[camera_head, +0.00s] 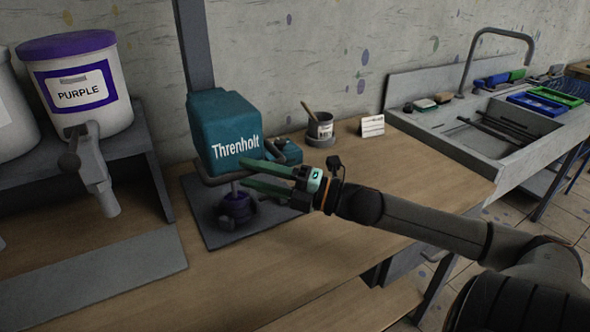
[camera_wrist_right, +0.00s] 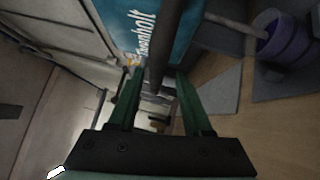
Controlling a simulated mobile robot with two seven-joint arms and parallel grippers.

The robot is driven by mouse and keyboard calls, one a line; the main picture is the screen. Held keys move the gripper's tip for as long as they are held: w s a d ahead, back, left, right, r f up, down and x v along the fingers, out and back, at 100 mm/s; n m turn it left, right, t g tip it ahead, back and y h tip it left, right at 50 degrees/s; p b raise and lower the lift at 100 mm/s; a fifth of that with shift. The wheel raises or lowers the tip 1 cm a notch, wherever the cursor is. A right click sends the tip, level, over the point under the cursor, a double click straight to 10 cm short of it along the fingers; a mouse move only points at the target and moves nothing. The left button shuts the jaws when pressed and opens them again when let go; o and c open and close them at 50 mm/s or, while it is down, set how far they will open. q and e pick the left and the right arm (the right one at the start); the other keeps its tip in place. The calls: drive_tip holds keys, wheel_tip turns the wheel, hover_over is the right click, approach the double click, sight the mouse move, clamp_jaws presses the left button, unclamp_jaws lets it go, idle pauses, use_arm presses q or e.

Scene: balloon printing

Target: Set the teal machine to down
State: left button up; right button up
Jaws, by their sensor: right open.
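The teal machine (camera_head: 232,130), lettered "Threnholt", is mounted on a grey column (camera_head: 194,45) above a dark base plate (camera_head: 205,218). A purple cylinder (camera_head: 237,206) on a shaft is below its head; it also shows in the wrist view (camera_wrist_right: 288,40). A dark bar (camera_wrist_right: 166,48) runs along the lower side of the head. My right gripper (camera_head: 243,174) is open in front of the machine's lower edge. In the wrist view its green fingers (camera_wrist_right: 160,92) stand either side of the bar; whether they touch it cannot be told. My left gripper is not in view.
A purple-labelled dispenser (camera_head: 80,90) stands on a dark shelf at the left. A cup with a stick (camera_head: 320,127) and a white card (camera_head: 372,126) stand behind my right gripper. A sink (camera_head: 487,130) is at the right. The wooden counter's front (camera_head: 250,285) is clear.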

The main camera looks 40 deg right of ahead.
drive_tip(key=p+v, duration=0.1)
drive_tip(key=v, duration=1)
drive_tip(key=shift+s+d+p, duration=0.15)
drive_tip(key=shift+s+p, duration=0.15)
drive_tip(key=shift+p, duration=0.1)
drive_tip(key=shift+f, duration=0.1)
